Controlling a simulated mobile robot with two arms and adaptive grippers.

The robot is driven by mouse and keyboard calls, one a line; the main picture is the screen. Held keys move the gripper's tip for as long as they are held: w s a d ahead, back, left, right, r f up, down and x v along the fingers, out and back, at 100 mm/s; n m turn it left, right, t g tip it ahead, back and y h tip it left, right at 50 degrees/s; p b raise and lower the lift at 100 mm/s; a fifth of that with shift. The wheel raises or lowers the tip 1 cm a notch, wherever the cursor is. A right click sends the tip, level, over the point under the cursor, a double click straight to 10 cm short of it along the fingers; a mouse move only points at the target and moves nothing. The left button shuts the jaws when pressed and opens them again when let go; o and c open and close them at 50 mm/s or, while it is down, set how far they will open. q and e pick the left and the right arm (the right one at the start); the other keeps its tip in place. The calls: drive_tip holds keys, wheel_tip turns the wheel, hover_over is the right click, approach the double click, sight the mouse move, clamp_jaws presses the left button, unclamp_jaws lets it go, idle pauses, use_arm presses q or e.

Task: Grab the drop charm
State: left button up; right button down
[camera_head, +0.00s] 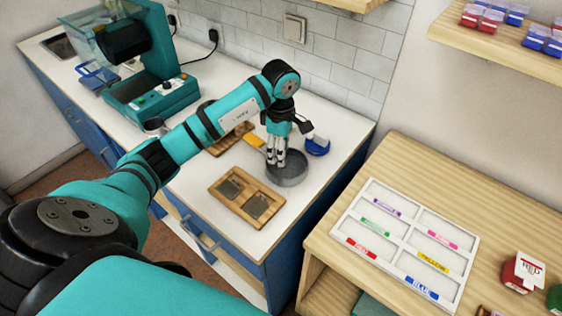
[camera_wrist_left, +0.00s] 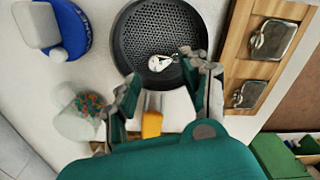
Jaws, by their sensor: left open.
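A small pale, shiny charm (camera_wrist_left: 160,62) lies in a round dark grey dish with a perforated floor (camera_wrist_left: 128,40) in the left wrist view. It looks drop-shaped, but its exact outline is hard to tell. The dish also shows in the head view (camera_head: 290,177), where the charm cannot be made out. My left gripper (camera_head: 276,160) points down over the back-left part of the dish. In the left wrist view its fingers (camera_wrist_left: 162,82) are apart, with nothing between the tips, and the charm shows just beyond them. My right gripper is not in view.
A wooden board with two metal plates (camera_head: 221,205) lies beside the dish. A blue round object (camera_head: 317,147) stands behind it. A clear cup of coloured beads (camera_wrist_left: 75,123) and an orange item (camera_wrist_left: 152,124) are close to the fingers. A labelled white tray (camera_head: 405,241) lies on the wooden table.

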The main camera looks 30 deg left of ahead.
use_arm(q)
wheel_tip(320, 180, down, 4)
drive_tip(key=shift+f+p, duration=0.1)
drive_tip(key=shift+p, duration=0.5)
drive_tip(key=c, duration=0.8)
